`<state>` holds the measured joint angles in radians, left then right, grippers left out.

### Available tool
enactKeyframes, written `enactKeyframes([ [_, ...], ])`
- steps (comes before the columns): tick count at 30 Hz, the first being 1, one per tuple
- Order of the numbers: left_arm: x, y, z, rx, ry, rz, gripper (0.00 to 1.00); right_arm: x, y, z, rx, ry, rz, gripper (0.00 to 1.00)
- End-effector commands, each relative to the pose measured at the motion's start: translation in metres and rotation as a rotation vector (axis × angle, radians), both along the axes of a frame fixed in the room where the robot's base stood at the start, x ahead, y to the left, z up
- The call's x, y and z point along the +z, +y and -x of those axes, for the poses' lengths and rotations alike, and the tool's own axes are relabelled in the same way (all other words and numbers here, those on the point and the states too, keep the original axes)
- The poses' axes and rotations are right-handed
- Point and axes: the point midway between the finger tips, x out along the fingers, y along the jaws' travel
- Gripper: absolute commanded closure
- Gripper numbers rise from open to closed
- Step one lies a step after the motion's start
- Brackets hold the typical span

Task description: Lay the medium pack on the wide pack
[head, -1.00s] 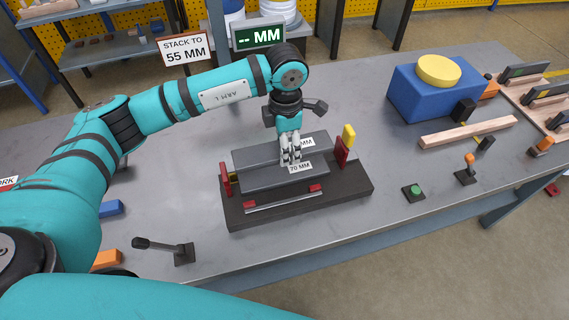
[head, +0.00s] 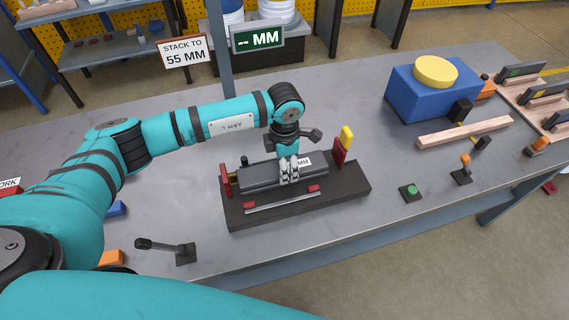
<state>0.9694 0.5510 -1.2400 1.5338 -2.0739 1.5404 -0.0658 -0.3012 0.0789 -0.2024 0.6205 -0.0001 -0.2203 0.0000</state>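My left gripper (head: 289,171) is shut on a dark grey pack, apparently the medium pack (head: 262,173), whose label is partly covered by the fingers so only "MM" reads. The pack lies low and level in the dark fixture (head: 345,187), between the red end posts. The wide pack, labelled 70 MM a second ago, is now largely hidden under or behind the held pack; I cannot tell whether they touch. My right gripper is out of view.
The fixture has a yellow-topped post (head: 346,137) on its right and a front rail (head: 283,201). A lever (head: 165,246) stands front left, a green button (head: 410,192) to the right. A wooden bar (head: 465,131) and blue block (head: 432,93) lie farther right. The display (head: 257,38) shows dashes.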

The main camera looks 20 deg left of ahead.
Motion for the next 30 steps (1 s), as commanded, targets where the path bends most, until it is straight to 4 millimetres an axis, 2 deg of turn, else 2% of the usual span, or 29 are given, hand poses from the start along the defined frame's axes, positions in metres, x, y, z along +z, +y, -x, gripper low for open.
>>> enactKeyframes([
  [1,0.000,0.000,0.000,0.000,0.000,0.000,0.39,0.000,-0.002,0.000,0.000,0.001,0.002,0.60],
  [5,0.000,0.000,0.000,0.000,0.001,-0.001,0.22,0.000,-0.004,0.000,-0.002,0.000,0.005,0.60],
  [6,0.000,0.000,0.000,0.000,0.001,-0.001,0.21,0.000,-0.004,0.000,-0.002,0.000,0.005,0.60],
  [17,0.006,0.000,-0.001,0.000,-0.001,0.000,0.21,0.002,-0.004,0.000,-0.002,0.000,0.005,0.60],
  [20,0.020,0.000,-0.001,0.001,-0.004,0.002,0.21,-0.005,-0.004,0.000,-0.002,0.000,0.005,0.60],
  [30,0.092,0.000,-0.001,0.000,-0.005,0.000,0.21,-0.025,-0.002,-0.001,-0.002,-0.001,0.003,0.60],
])
